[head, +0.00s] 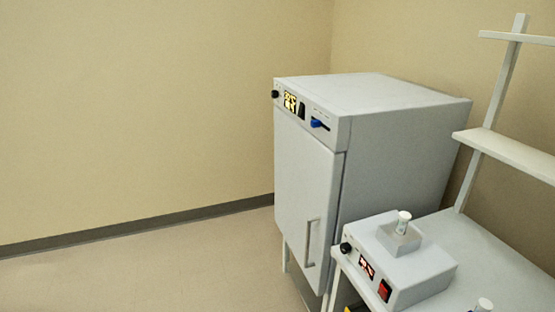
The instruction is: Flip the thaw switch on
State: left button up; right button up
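A small light grey bench device (428,275) stands on the white table at the lower right. Its front has a red rocker switch (384,290), a lit red display (366,267) and a black knob (346,248). A white-capped vial (403,222) stands upright in the block on its top. No label is readable, so I cannot confirm that the red rocker is the thaw switch, nor which way it is set. Neither of my grippers is in view.
A tall grey cabinet (400,170) stands behind the device, its door shut, with a blue lever (319,123) and lit display (290,102). White shelves (510,152) rise at right. Another cap (484,305) shows at the bottom edge. The floor at left is clear.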

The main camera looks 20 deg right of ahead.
aim_at(383, 293)
jog(key=z, duration=1.3)
